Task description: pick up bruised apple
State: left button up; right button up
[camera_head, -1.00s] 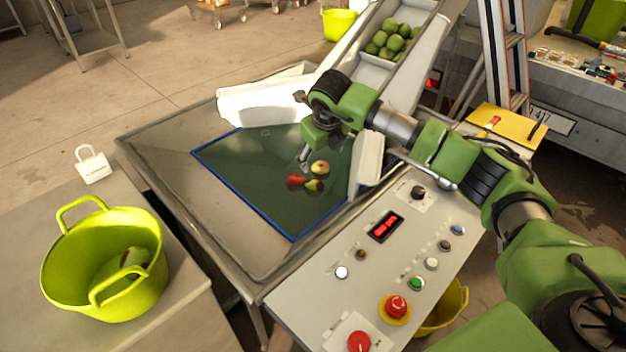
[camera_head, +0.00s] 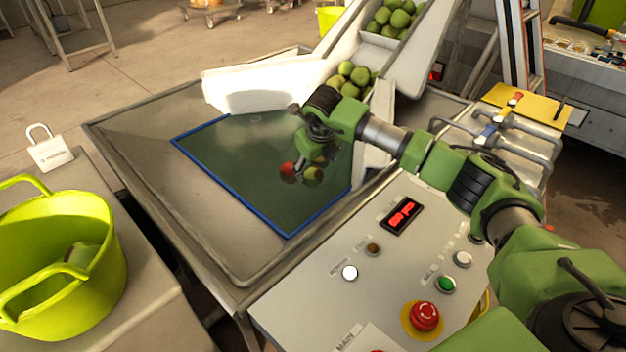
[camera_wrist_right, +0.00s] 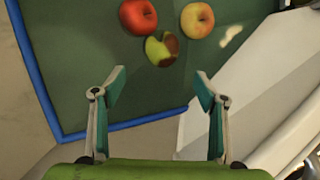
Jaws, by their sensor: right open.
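On the dark green mat (camera_head: 240,165) lie a red apple (camera_head: 287,170), a yellowish apple (camera_head: 320,160) and a green fruit with brown patches (camera_head: 313,174), which looks like the bruised apple. In the right wrist view the red apple (camera_wrist_right: 138,17), the yellow apple (camera_wrist_right: 197,20) and the brown-patched green one (camera_wrist_right: 162,50) lie close together beyond the fingertips. My right gripper (camera_head: 301,167) is open and empty, above the mat right by the fruit, partly covering it in the head view. My left gripper is not in view.
A sloping white chute with green apples (camera_head: 350,78) ends behind the mat. A control panel (camera_head: 300,312) with buttons and a red emergency stop (camera_head: 424,316) is in front. The mat's left part is clear.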

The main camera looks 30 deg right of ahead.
aim_at(314, 173)
jog(key=x, duration=0.5)
jog(key=shift+w+f, duration=0.1)
jog(key=shift+f, duration=0.1)
jog(key=x, duration=0.2)
jog(key=b+x, duration=0.1)
jog(key=x, duration=0.1)
jog(key=shift+w+r, duration=0.1)
jog(key=shift+w, duration=0.3)
jog(key=shift+w+d+f+b, duration=0.2)
jog(key=shift+w+f+b, duration=0.1)
jog(key=shift+f, duration=0.25)
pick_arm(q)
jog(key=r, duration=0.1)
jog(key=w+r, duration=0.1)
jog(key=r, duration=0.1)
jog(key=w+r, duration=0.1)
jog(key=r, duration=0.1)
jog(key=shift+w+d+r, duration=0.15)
pick_arm(e)
jog(key=c, duration=1.3)
